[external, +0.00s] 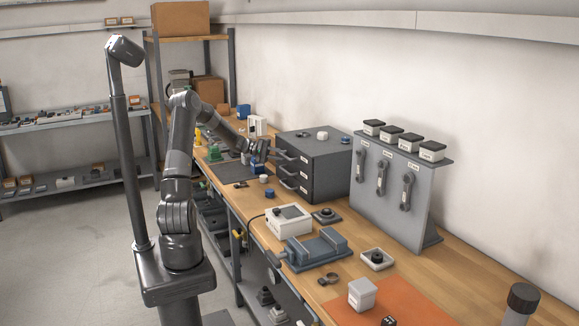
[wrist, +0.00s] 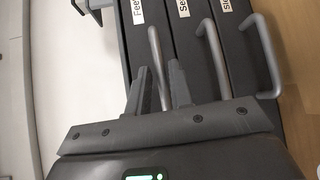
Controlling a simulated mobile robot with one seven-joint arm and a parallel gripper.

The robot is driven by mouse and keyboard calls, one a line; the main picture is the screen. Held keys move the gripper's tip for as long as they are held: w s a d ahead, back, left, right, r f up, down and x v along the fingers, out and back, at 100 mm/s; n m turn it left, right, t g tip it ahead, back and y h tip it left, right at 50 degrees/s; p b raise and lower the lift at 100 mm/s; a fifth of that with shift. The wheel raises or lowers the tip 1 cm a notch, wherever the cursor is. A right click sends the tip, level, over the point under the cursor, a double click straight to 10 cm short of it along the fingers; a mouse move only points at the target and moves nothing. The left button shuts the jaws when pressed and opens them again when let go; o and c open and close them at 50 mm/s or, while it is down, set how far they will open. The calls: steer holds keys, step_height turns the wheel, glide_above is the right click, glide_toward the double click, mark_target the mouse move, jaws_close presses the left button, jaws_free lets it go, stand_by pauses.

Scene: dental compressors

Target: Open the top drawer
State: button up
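A dark grey cabinet (external: 328,168) with three stacked drawers stands on the workbench in the external view, its drawers closed. In the wrist view the drawers appear sideways. The top drawer (wrist: 143,40) is the leftmost, with a label beginning "Fee" and a grey bar handle (wrist: 157,60). My gripper (wrist: 160,85) is open at this handle, one finger on each side of the bar, with visible gaps. Contact cannot be told. In the external view my gripper (external: 272,153) is at the upper part of the drawer front and partly hides the top handle.
The lower drawers' handles (wrist: 212,55) stick out beside my gripper. Small items, a white box device (external: 289,221) and a blue-grey vise (external: 317,249) stand on the wooden bench (external: 460,275). A grey panel with hanging tools (external: 400,190) stands right of the cabinet. Clear floor lies left.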

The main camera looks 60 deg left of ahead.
mark_target(283, 155)
steer(key=shift+x, duration=1.55)
steer(key=shift+c, duration=0.2)
jaws_close()
